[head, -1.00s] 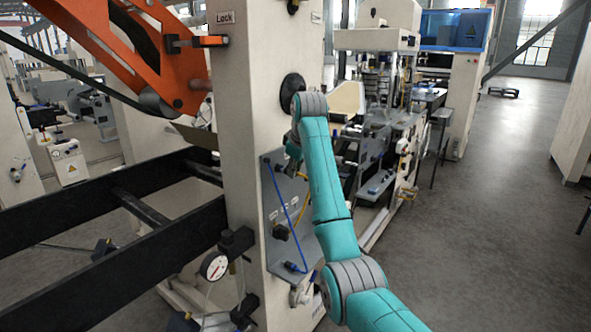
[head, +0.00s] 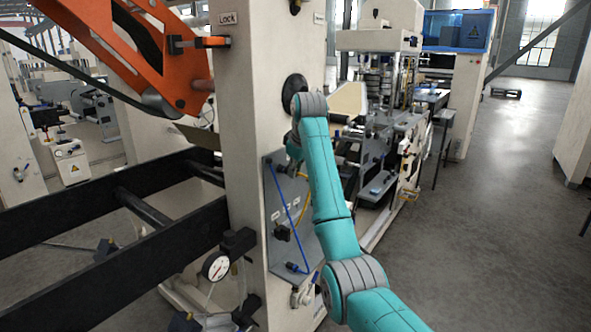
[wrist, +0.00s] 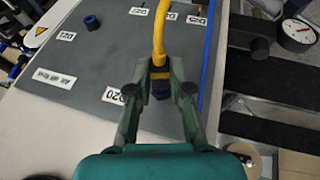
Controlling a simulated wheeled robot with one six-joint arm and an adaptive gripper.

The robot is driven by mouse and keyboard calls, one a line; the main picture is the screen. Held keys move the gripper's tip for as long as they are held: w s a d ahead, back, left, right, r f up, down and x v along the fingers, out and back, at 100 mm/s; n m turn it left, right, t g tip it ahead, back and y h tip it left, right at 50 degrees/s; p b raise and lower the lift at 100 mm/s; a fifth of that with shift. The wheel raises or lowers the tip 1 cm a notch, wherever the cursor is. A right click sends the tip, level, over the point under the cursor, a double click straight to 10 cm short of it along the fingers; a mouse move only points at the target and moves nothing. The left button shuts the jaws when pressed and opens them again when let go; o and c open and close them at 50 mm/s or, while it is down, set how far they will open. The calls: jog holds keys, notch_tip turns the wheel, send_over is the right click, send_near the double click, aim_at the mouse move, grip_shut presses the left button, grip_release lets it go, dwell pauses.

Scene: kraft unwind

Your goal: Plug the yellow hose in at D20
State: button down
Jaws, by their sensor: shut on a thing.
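The yellow hose (wrist: 160,32) runs down from the top of the wrist view to a dark end fitting (wrist: 160,88) between my fingers. My gripper (wrist: 160,76) is shut on this end, above the grey panel (wrist: 90,60). A D20 label (wrist: 112,95) lies just left of the fingers, and another D20 label (wrist: 66,36) is further up-left. The port by the near label is not clearly seen; my fingers may cover it. In the head view the yellow hose (head: 303,206) hangs by the panel (head: 309,243), and my arm hides most of the gripper.
A blue hose (wrist: 208,58) runs along the panel's right edge. A pressure gauge (head: 216,265) and black rails (head: 110,205) lie left of the panel. Open floor (head: 480,230) is at right.

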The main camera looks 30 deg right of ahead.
jog(key=c, duration=1)
grip_release()
jog(key=shift+r, duration=0.1)
notch_tip(320, 180, up, 10)
jog(key=shift+f, duration=0.1)
